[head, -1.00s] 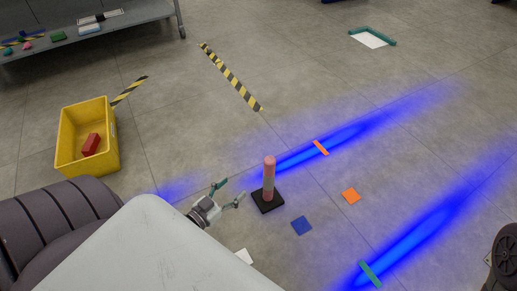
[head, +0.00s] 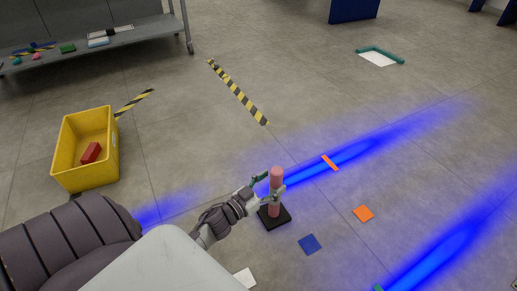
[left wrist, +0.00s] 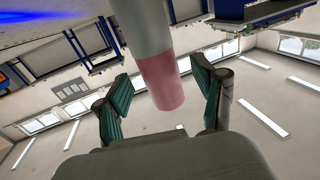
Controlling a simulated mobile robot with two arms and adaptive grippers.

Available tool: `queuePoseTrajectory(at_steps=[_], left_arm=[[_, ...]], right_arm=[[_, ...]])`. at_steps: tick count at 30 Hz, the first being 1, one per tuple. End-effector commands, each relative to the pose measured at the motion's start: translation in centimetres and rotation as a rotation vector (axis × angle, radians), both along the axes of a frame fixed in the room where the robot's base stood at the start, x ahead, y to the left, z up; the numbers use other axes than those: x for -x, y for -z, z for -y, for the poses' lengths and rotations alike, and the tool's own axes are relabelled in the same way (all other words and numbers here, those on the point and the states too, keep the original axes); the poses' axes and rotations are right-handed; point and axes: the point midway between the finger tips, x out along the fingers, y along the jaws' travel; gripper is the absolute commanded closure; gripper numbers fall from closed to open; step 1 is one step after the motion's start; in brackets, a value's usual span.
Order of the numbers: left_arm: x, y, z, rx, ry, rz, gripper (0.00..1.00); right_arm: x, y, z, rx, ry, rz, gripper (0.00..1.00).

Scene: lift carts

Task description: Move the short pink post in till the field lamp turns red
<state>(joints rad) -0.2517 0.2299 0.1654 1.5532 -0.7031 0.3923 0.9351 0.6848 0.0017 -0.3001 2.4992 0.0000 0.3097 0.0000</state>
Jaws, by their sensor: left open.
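The short pink post (head: 276,178) stands upright on a dark square base (head: 273,218) on the floor, beside the near end of a blue light band (head: 330,160). My left gripper (head: 272,186) is open, with its green-padded fingers on either side of the post. In the left wrist view the post (left wrist: 165,85), pink with a pale grey band, stands between the open fingers (left wrist: 160,76), with gaps visible. The light on the floor is blue. I cannot pick out a separate lamp.
A second blue band (head: 435,250) lies at lower right. Orange (head: 363,213), blue (head: 310,244) and white (head: 245,277) floor patches lie near the post. A yellow crate (head: 112,160) with a red block stands left. A grey shelf cart (head: 150,35) stands upper left.

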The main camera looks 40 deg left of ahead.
Motion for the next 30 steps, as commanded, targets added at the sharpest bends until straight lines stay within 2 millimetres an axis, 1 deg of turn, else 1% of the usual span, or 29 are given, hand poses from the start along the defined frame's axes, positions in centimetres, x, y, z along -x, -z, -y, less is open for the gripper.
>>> queuePoseTrajectory(at_steps=[1, 6, 15, 17, 27, 28, 30], left_arm=[[-0.7, 0.2, 0.1, -0.001, 0.000, 0.001, 0.31], [-1.8, 0.1, 0.3, -0.001, 0.000, 0.000, 0.31], [-2.0, 0.0, 0.3, 0.000, -0.001, -0.002, 0.31], [-2.0, 0.0, 0.3, 0.000, -0.001, -0.002, 0.39], [-1.9, 0.0, 0.3, 0.000, -0.001, -0.001, 0.96], [-1.9, 0.0, 0.3, 0.000, -0.001, -0.001, 1.00], [-1.9, 0.0, 0.3, 0.000, -0.001, -0.001, 1.00]], right_arm=[[0.0, 0.5, 0.0, 0.001, 0.000, 0.001, 0.28], [0.3, 0.6, 0.0, 0.001, 0.001, 0.008, 0.28], [0.3, 0.6, 0.0, 0.001, 0.001, 0.008, 0.28], [0.3, 0.6, 0.0, 0.001, 0.001, 0.009, 0.28], [0.3, 0.6, 0.0, 0.001, 0.001, 0.009, 0.28], [0.3, 0.6, 0.0, 0.001, 0.001, 0.009, 0.28], [0.3, 0.6, 0.0, 0.001, 0.001, 0.009, 0.28]])
